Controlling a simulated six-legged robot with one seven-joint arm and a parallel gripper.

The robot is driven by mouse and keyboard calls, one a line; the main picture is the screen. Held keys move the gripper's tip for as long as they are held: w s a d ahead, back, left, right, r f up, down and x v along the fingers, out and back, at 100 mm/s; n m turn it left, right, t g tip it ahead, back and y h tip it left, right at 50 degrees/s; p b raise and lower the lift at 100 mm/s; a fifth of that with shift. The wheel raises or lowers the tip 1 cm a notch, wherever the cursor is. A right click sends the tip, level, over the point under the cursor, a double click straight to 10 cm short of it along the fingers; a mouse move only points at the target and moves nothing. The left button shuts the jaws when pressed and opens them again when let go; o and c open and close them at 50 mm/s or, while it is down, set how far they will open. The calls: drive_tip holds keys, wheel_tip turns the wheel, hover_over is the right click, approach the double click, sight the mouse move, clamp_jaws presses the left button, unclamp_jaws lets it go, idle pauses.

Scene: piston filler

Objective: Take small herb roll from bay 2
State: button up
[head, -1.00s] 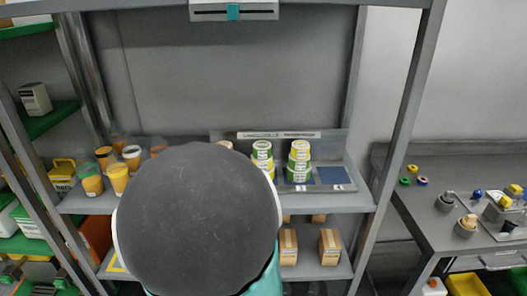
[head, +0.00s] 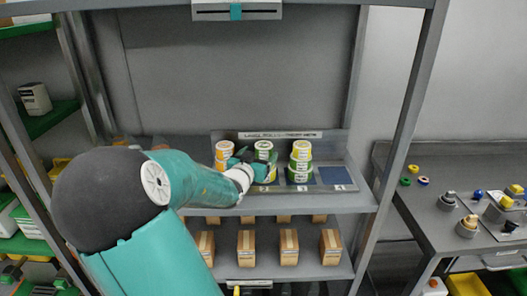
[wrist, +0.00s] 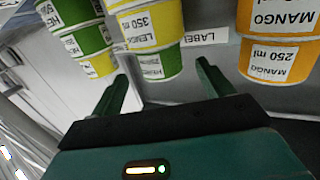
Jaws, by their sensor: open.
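The herb roll (wrist: 160,64), green with a white label, is the top one of the middle stack on the shelf. It shows in the head view (head: 263,147), partly behind my gripper (head: 255,163). The wrist view is upside down, and a yellow lemon roll (wrist: 152,25) is under the herb roll. My gripper (wrist: 162,72) is open and empty, its fingertips to either side of the herb roll's outline. I cannot tell whether they reach past its front.
An orange mango stack (head: 222,152) stands on the left and a yellow-and-green stack (head: 300,160) on the right, both close to my fingers. A blue pad (head: 333,175) at the right is bare. Small cartons (head: 289,247) stand on the shelf below.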

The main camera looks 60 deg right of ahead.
sight(260, 152)
drive_tip(key=d, duration=0.3)
drive_tip(key=shift+w+d, duration=0.15)
drive_tip(key=shift+d, duration=0.1)
drive_tip(key=c, duration=1.1)
drive_tip(key=shift+r, duration=0.1)
